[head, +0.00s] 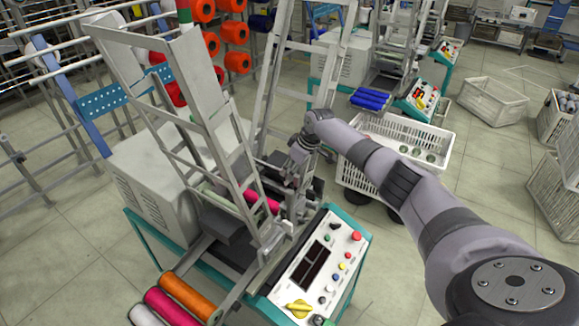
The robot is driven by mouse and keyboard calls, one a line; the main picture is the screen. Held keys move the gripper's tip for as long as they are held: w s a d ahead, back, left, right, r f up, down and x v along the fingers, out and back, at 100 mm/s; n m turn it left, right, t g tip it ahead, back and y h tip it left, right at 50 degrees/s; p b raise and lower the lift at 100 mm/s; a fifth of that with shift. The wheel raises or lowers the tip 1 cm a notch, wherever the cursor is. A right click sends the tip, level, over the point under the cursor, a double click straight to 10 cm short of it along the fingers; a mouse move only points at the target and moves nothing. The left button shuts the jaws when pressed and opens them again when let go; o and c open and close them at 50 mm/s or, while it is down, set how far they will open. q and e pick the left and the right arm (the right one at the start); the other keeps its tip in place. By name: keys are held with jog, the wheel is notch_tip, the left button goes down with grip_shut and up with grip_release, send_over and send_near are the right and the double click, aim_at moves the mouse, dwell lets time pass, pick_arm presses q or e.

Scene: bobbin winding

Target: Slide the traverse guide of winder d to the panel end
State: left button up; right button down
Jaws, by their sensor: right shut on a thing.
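The near winder, with its grey housing (150,175) and slanted metal frame, fills the left middle of the head view. Its control panel (318,262), with a yellow knob, a dark display and coloured buttons, is at the near right end. My right gripper (291,180) reaches down beside the winding head, behind the panel. It is shut on a small grey part there, apparently the traverse guide, which is mostly hidden by the fingers. A pink bobbin (262,201) sits on the winder left of the gripper. My left gripper is out of view.
Pink and orange bobbins (186,297) lie in front of the winder. A white crate (438,148) with several bobbins stands beyond my right arm. A second winder with blue bobbins (370,99) is behind.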

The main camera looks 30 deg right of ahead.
jog(key=shift+w, duration=0.15)
jog(key=c, duration=1.8)
grip_release()
jog(key=shift+w+a, duration=0.1)
jog(key=shift+a, duration=0.05)
jog(key=shift+o, duration=2.2)
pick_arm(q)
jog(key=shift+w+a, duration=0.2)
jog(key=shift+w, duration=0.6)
pick_arm(e)
jog(key=shift+r, duration=0.2)
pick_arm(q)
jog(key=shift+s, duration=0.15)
pick_arm(e)
notch_tip(320, 180, up, 10)
jog(key=shift+f, duration=0.2)
